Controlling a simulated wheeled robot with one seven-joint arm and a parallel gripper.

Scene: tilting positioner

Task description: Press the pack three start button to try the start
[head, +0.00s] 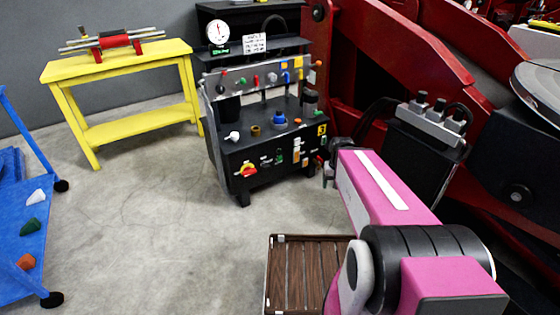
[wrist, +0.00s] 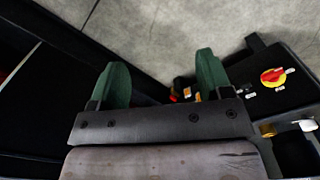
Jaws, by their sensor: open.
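The black power pack (head: 262,150) with a "3" label stands in the middle of the head view. Its front panel carries a red-and-yellow rotary switch (head: 246,170), green and orange controls (head: 296,150) and small labels. I cannot tell which control is the start button. My gripper (head: 329,174) is at the pack's right front corner, partly hidden by my pink arm. In the wrist view my gripper (wrist: 162,78) is open and empty, with two green fingers. The rotary switch also shows there (wrist: 273,77), right of the fingers. Small red and orange parts show beside the right finger.
A red steel frame (head: 345,60) rises close behind and right of the pack. A yellow bench (head: 125,58) stands at the back left, a blue cart (head: 25,240) at the left edge. A slatted wooden platform (head: 300,270) lies in front. The grey floor left of the pack is clear.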

